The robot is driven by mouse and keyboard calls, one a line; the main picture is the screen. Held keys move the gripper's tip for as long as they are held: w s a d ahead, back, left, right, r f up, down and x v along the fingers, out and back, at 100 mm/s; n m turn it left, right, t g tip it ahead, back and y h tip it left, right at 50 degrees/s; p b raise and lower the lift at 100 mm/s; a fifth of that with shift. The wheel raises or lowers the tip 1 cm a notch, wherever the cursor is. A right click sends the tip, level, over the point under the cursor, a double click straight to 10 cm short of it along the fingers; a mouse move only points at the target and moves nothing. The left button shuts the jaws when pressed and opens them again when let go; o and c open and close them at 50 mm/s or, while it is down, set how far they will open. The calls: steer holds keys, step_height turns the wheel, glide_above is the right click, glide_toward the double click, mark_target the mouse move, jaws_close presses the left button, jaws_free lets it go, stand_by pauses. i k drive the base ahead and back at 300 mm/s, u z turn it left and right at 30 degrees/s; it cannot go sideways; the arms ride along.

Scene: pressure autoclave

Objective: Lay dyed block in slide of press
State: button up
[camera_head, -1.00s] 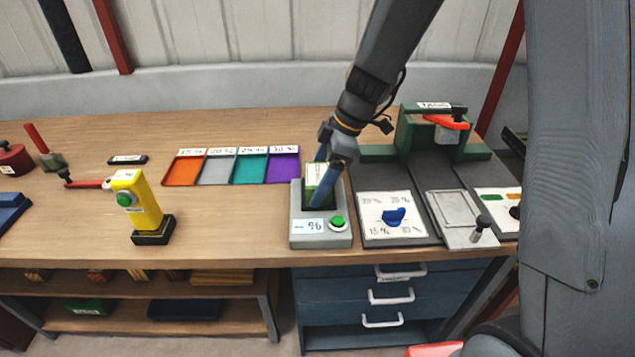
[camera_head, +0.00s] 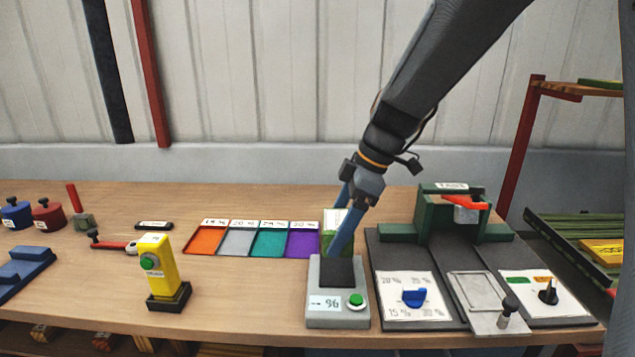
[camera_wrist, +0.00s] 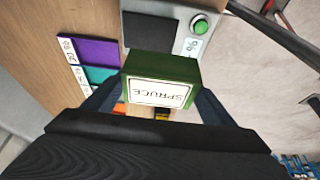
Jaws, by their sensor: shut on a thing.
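My gripper (camera_head: 343,222) is shut on a green block (camera_head: 336,246) with a white label. In the wrist view the block (camera_wrist: 190,68) sits between the two fingers, and its label reads SPRUCE. The block is at the back of the grey meter (camera_head: 338,312), which has a dark pad and a green button; it looks raised clear of the pad. The press (camera_head: 430,217) is green with a red handle, to the right. Its slide (camera_head: 480,297) is a pale plate with a rectangular recess and a black knob, pulled out toward the front and empty.
Orange, grey, teal and purple trays (camera_head: 255,242) lie left of the meter. A yellow device (camera_head: 157,270) with a green button stands further left. A blue-knob dial panel (camera_head: 414,299) and a black-knob panel (camera_head: 547,291) flank the slide.

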mark_target(479, 291)
steer(key=z, duration=0.05)
steer(key=k, duration=0.9)
